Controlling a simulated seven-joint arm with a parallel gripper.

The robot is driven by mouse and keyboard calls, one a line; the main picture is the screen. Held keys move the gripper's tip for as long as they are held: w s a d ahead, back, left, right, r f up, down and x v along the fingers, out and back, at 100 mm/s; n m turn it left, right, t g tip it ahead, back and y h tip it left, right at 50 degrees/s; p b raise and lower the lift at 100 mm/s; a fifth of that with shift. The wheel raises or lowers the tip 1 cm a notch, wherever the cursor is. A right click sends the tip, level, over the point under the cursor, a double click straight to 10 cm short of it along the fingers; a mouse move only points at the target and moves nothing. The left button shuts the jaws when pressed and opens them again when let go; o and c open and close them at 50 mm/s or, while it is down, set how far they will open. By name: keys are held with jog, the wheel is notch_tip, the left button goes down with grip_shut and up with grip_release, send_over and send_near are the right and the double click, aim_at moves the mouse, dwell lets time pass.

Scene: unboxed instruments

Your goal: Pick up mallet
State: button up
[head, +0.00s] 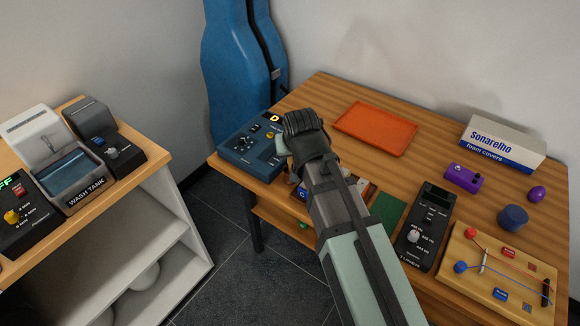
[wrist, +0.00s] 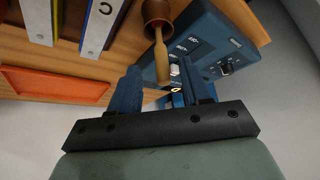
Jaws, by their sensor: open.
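The mallet (wrist: 162,62) shows in the wrist view, with a dark brown rounded head at the top and a paler wooden handle pointing down toward my gripper (wrist: 158,80). My gripper is open, with one blue finger on each side of the handle's end in that view. I cannot tell whether either finger touches the handle. In the head view my wrist and arm hide the mallet; the dark wrist is over the wooden table (head: 330,95), beside the blue control box (head: 250,150).
An orange tray (head: 376,129) lies behind my gripper. The blue box is close on its left. Lettered bars (wrist: 102,28) lie near the mallet. A black device (head: 426,225), a purple box (head: 462,178) and a white carton (head: 503,143) stand to the right.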

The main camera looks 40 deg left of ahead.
aim_at(290, 159)
jog(key=shift+x, duration=3.15)
jog(key=shift+s, duration=0.1)
grip_shut()
